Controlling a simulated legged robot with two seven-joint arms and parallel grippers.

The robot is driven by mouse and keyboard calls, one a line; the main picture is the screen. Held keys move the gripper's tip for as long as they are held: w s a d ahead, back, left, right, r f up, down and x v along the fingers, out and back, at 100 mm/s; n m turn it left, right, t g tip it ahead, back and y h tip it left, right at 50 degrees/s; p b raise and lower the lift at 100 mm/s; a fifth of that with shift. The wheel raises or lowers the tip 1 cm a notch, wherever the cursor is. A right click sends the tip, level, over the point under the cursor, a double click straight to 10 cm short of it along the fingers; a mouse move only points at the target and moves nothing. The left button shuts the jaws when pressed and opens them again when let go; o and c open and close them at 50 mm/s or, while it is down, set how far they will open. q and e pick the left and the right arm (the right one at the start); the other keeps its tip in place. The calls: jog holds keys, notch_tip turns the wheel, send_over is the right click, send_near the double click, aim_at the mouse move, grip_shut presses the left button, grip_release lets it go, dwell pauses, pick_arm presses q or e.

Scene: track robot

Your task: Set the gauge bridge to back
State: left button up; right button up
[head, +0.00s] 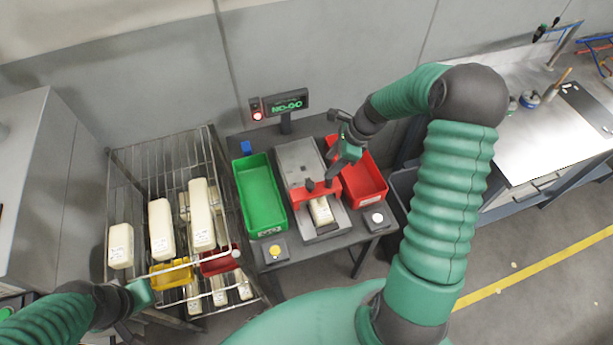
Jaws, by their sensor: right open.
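The gauge bridge (301,194) is a red bar with dark knobs on top. It spans the grey gauge plate (296,157), nearer the front than the back. A cream block with a label (321,211) lies on the plate at the bridge's front side. My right gripper (331,181) is open and points down at the right part of the bridge. I cannot tell whether it touches the bridge. My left gripper (132,322) is low at the left, away from the bridge. Its fingers are too unclear to judge.
A green bin (262,206) stands left of the plate and a red bin (371,186) stands right. A display (287,104) reads NO-GO, beside a lit red lamp (257,115). Yellow (275,251) and white (377,218) buttons sit in front. A wire rack (153,150) holds several cream blocks.

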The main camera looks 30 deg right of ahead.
jog(key=p, duration=0.1)
send_near(310, 183)
jog(key=p+x, duration=0.1)
jog(key=x, duration=0.7)
jog(key=shift+w+f+p, duration=0.1)
jog(key=shift+w+p, duration=0.05)
jog(key=shift+p, duration=0.25)
jog(key=shift+f, duration=0.2)
jog(key=shift+s+a+r, duration=0.1)
jog(key=shift+s, duration=0.35)
jog(key=shift+w+f, duration=0.2)
jog(key=shift+w, duration=0.1)
jog(key=c, duration=0.6)
jog(key=shift+r, duration=0.1)
grip_shut()
pick_arm(q)
jog(key=r, duration=0.3)
jog(key=shift+w, duration=0.45)
pick_arm(e)
jog(key=shift+w, duration=0.1)
